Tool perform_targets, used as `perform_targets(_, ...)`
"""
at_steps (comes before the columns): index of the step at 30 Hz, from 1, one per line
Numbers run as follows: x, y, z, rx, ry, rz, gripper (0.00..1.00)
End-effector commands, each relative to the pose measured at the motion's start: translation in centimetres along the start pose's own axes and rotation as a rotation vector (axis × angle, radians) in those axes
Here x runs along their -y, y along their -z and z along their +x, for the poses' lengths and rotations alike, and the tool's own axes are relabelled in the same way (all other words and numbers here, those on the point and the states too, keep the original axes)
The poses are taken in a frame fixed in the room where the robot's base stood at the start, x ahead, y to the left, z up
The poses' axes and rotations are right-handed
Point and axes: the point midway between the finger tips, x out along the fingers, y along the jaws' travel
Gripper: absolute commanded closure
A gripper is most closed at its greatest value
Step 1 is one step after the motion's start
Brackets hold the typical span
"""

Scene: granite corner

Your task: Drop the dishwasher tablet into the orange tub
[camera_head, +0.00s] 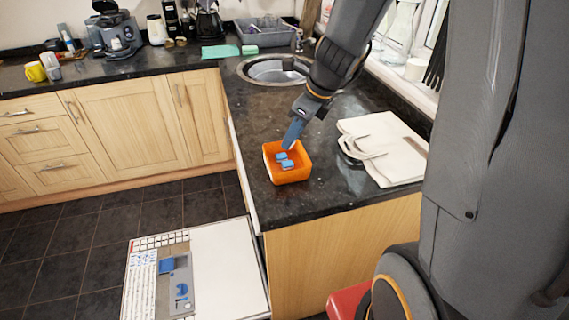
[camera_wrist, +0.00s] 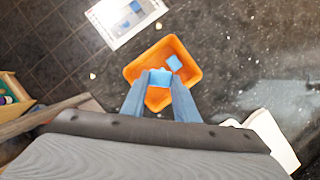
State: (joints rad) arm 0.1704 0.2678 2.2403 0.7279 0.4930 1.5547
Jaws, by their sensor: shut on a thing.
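The orange tub (camera_head: 306,171) stands on the dark granite counter; it also shows in the wrist view (camera_wrist: 190,75). My gripper (camera_head: 287,149) points down over the tub. In the wrist view my gripper (camera_wrist: 159,80) is shut on a blue dishwasher tablet (camera_wrist: 160,79), with a finger on each side. The held tablet is over or within the tub's opening; its exact height is hard to tell. A second blue tablet (camera_wrist: 174,62) lies inside the tub, beside the held one in the picture.
A folded cream cloth bag (camera_head: 385,150) lies right of the tub. A round sink (camera_head: 275,72) is behind. The open dishwasher door (camera_head: 225,265) lies low at the left, past the counter edge. Bare granite (camera_head: 300,205) is in front of the tub.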

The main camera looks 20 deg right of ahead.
Motion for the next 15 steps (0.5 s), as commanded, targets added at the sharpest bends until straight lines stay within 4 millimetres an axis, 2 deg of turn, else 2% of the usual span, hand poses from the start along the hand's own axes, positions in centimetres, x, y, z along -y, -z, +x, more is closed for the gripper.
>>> perform_targets(1, 0.1, 0.3, 0.8, 0.0, 0.0, 0.0, 0.94)
perform_targets(6, 0.1, 1.0, 2.3, -0.001, 0.0, 0.002, 0.94)
perform_targets(15, 0.2, 1.8, 4.0, 0.0, 0.001, 0.004, 0.94)
